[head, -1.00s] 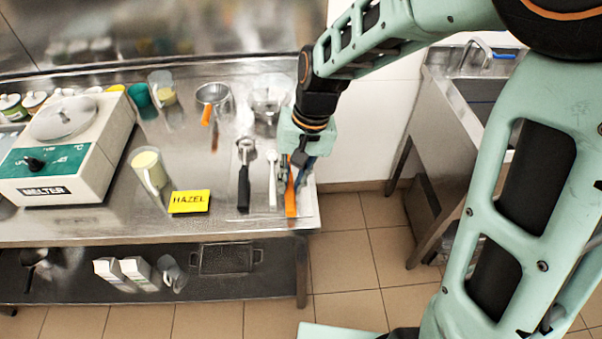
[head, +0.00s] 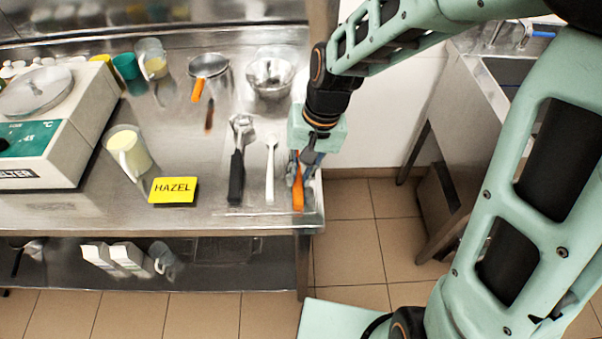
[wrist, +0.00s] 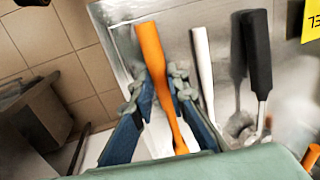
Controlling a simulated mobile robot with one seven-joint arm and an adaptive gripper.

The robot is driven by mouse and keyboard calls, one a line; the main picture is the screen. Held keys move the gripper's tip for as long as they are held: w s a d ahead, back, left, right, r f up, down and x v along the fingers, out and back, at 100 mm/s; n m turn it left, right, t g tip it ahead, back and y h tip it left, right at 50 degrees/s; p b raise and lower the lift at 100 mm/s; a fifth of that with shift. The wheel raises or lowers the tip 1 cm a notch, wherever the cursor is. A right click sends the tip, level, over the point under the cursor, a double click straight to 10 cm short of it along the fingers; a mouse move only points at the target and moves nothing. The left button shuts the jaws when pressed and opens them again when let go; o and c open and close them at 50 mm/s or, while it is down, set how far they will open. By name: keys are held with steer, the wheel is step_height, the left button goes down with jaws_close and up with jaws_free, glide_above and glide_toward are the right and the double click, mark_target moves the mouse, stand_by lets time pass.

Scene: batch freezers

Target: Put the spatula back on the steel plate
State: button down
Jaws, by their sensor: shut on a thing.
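The orange-handled spatula (head: 298,197) is between the fingers of my gripper (head: 297,177), at the right end of the steel table. In the wrist view, both fingers of my gripper (wrist: 158,88) are shut on the spatula's orange handle (wrist: 151,50). The spatula's far end is hidden behind my wrist. The steel plate (head: 252,212) shows as a thin bright edge under the handle ends; its edge also shows in the wrist view (wrist: 126,60). I cannot tell whether the spatula touches the plate.
A white-handled utensil (head: 270,172) and a black-handled scoop (head: 236,177) lie just left of the spatula. A yellow HAZEL card (head: 173,190), a jug (head: 128,150), a steel bowl (head: 270,76) and a melter (head: 55,120) stand on the table.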

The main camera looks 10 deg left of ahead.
steer(key=shift+r, duration=0.1)
steer(key=c, duration=1.9)
jaws_free()
steer(key=shift+f, duration=0.2)
steer(key=shift+w+r, duration=0.1)
steer(key=shift+r, duration=0.5)
steer(key=p+v, duration=0.1)
steer(key=v, duration=1)
steer(key=shift+r, duration=0.15)
